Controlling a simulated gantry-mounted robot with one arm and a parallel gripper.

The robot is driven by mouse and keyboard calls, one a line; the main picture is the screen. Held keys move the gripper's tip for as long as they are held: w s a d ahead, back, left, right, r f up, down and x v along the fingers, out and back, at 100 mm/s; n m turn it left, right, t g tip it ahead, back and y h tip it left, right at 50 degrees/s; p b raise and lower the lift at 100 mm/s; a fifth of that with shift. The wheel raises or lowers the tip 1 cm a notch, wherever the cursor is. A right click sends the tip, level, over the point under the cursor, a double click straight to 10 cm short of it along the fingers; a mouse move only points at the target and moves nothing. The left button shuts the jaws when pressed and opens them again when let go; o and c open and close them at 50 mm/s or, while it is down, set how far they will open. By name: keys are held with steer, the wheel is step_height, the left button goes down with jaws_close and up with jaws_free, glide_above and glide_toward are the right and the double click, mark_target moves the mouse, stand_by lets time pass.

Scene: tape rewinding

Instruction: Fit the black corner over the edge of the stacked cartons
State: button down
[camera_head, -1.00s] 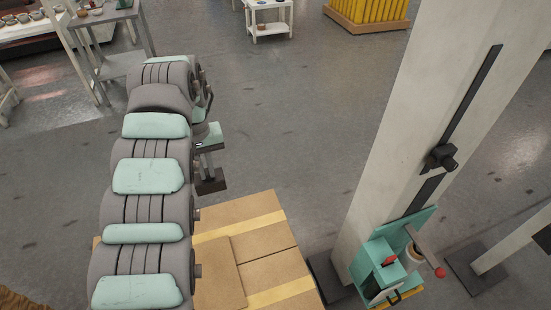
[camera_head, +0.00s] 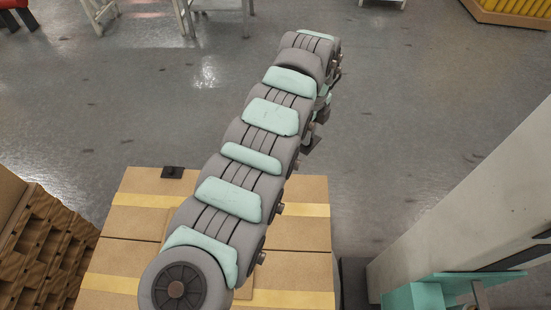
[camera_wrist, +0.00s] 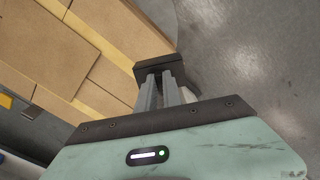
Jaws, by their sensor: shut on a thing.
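The stacked cartons (camera_head: 125,218), tan with yellow tape bands, stand at the bottom of the head view, partly hidden by my arm. In the wrist view the carton top (camera_wrist: 60,50) fills the upper left. My gripper (camera_wrist: 165,88) is shut on a black corner (camera_wrist: 158,63), which overlaps the carton border in that view; I cannot tell whether it touches. In the head view my gripper (camera_head: 312,138) is small and dark, beyond the cartons' far right corner. Another small black piece (camera_head: 172,172) sits at the cartons' far edge, on the left.
A pale column (camera_head: 475,195) with a teal carriage (camera_head: 412,293) stands right of the cartons. Brown slatted stacks (camera_head: 38,245) stand at the left. Grey floor (camera_head: 150,110) beyond the cartons is open.

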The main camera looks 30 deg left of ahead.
steer(key=shift+s+a+f+m+b, duration=0.5)
steer(key=shift+a+f+m+b, duration=1.2)
steer(key=shift+f, duration=1)
steer(key=shift+s+a+f+m+b, duration=0.45)
steer(key=shift+a+f+m+b, duration=0.85)
steer(key=shift+f+m, duration=1.1)
steer(key=shift+s+a+f+m+b, duration=0.5)
steer(key=shift+a+f+m+b, duration=1)
steer(key=shift+f, duration=1.55)
steer(key=shift+p, duration=0.55)
steer(key=shift+w+f, duration=0.1)
steer(key=shift+f, duration=0.1)
steer(key=shift+f+b, duration=0.55)
steer(key=shift+f, duration=1.15)
steer(key=shift+f, duration=0.65)
steer(key=c, duration=1)
jaws_free()
steer(key=shift+c, duration=0.2)
